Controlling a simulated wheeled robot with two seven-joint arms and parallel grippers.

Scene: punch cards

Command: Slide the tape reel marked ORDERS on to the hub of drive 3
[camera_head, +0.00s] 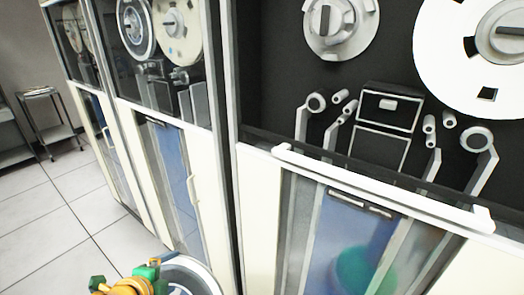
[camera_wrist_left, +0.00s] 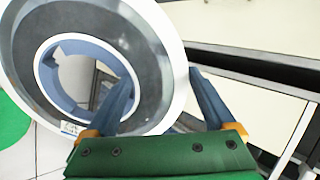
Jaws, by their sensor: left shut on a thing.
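My left gripper (camera_head: 165,268) is at the bottom of the head view, shut on a tape reel (camera_head: 202,274), only partly in frame there. In the left wrist view the reel (camera_wrist_left: 165,45) has a pale rim, dark grey tape and a blue inner ring. A small label near the ring is too small to read. The fingers of my left gripper (camera_wrist_left: 160,82) straddle the reel's side between ring and outer rim. In the head view a bare grey hub (camera_head: 325,20) is on the nearest drive, above and right of the held reel. No drive number is readable. My right gripper is out of view.
A white reel (camera_head: 450,55) sits on the right hub of the nearest drive. A white bar (camera_head: 380,185) runs below its tape guides (camera_head: 317,103). Farther drives with reels (camera_head: 178,30) stand left. A shelf cart (camera_head: 40,95) is at far left; open floor (camera_head: 75,215) lies before the cabinets.

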